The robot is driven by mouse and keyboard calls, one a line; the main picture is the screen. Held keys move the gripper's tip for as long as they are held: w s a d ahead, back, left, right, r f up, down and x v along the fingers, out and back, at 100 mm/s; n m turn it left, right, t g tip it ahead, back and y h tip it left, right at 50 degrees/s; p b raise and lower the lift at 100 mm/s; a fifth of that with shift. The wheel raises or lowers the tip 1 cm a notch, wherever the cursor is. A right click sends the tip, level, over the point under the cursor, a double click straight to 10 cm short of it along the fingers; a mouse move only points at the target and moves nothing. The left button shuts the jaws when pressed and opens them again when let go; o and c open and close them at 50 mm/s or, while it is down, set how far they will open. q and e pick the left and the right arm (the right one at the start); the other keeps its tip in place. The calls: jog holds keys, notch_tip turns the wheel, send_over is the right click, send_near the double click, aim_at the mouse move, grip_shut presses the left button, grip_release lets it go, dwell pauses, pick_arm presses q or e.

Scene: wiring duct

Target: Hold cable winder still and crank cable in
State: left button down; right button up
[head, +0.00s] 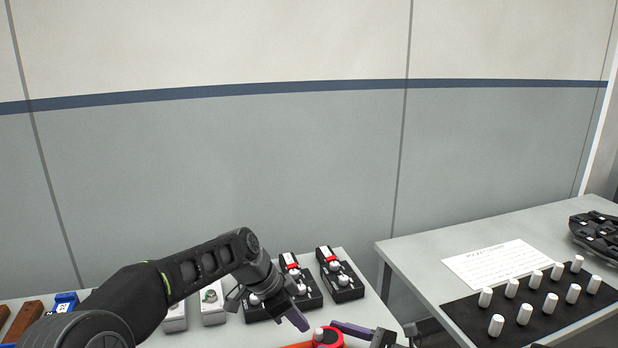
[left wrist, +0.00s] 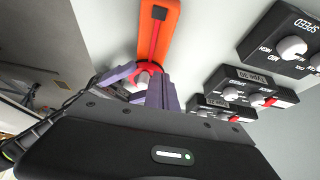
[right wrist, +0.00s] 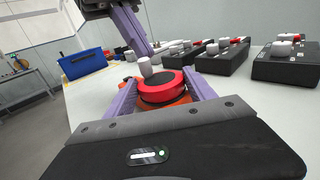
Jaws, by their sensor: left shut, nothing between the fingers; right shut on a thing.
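The cable winder has a red round reel (right wrist: 162,86) with a dark top and a pale upright crank knob (right wrist: 145,67), on an orange base (left wrist: 158,30). In the head view the red reel (head: 328,337) shows at the bottom edge, partly cut off. My right gripper (right wrist: 160,82) is shut on the winder, one purple finger on each side of the reel. My left gripper (head: 299,320) is shut and empty, above and beside the winder, apart from the knob. It also shows at the top of the right wrist view (right wrist: 131,28). No cable is clearly visible.
Black control boxes with knobs (head: 342,280) and pale boxes (head: 213,304) stand behind the winder. A blue bin (right wrist: 84,64) is on the same table. A second table at right holds a black mat (head: 470,318) with several white pegs, and a paper sheet (head: 492,262).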

pick_arm(q)
notch_tip(320, 180, up, 6)
dwell(0.5)
jog(key=s, duration=0.1)
jog(key=s+d, duration=0.1)
jog(key=s+r, duration=0.1)
jog(key=s, duration=0.1)
jog(key=shift+d, duration=0.35)
jog(key=shift+f, duration=0.1)
jog(key=shift+f, duration=3.4)
jog(key=shift+w+d, duration=0.25)
jog(key=shift+d, duration=0.05)
jog(key=shift+w+a, duration=0.1)
jog(key=shift+w, duration=0.05)
